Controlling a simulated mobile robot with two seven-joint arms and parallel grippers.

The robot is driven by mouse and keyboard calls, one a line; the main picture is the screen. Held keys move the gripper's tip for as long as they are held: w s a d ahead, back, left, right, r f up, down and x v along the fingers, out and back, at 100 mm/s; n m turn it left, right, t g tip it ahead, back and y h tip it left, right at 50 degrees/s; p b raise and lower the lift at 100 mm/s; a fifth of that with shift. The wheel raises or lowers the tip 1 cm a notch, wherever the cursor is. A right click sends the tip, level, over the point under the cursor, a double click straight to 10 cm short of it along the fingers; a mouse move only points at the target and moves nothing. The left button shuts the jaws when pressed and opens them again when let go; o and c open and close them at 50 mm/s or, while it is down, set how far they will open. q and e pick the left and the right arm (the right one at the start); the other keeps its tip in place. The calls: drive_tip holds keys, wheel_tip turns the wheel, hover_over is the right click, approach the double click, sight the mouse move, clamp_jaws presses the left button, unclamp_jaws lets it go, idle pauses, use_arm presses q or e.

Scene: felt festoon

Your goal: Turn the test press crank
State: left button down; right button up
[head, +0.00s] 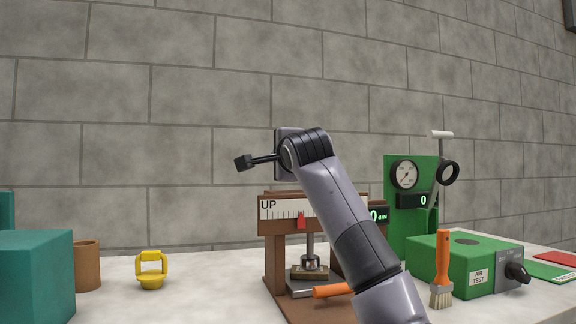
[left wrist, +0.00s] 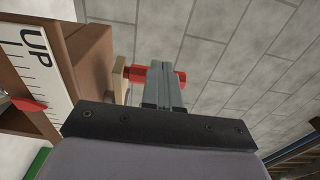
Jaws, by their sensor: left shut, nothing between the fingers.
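The brown test press (head: 275,270) stands on the table in the head view, with a white scale marked UP (head: 285,209) and a red pointer (head: 301,220). The scale also shows sideways in the left wrist view (left wrist: 28,62). There the crank's red handle (left wrist: 140,73) sticks out from a tan piece (left wrist: 119,80) at the press's side. My left gripper (left wrist: 164,68) is shut and empty; its grey fingers cross in front of the handle, which shows on both sides. I cannot tell if they touch. In the head view my left arm hides the gripper and crank. My right gripper is not in view.
A green gauge panel (head: 397,218) and a green air test box (head: 455,264) stand right of the press, with an orange brush (head: 442,262). A yellow object (head: 151,270), a brown cup (head: 87,266) and a teal box (head: 35,277) are left.

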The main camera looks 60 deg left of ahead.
use_arm(q)
drive_tip(key=a+m+t+h+b, duration=0.1)
drive_tip(key=a+t, duration=0.1)
drive_tip(key=a, duration=0.1)
drive_tip(key=a+m+t+h+b, duration=0.1)
drive_tip(key=a+m+t+b, duration=0.1)
drive_tip(key=a, duration=0.1)
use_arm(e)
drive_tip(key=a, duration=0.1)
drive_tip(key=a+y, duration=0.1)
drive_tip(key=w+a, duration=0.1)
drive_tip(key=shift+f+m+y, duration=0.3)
use_arm(q)
drive_tip(key=shift+d, duration=0.15)
idle(0.8)
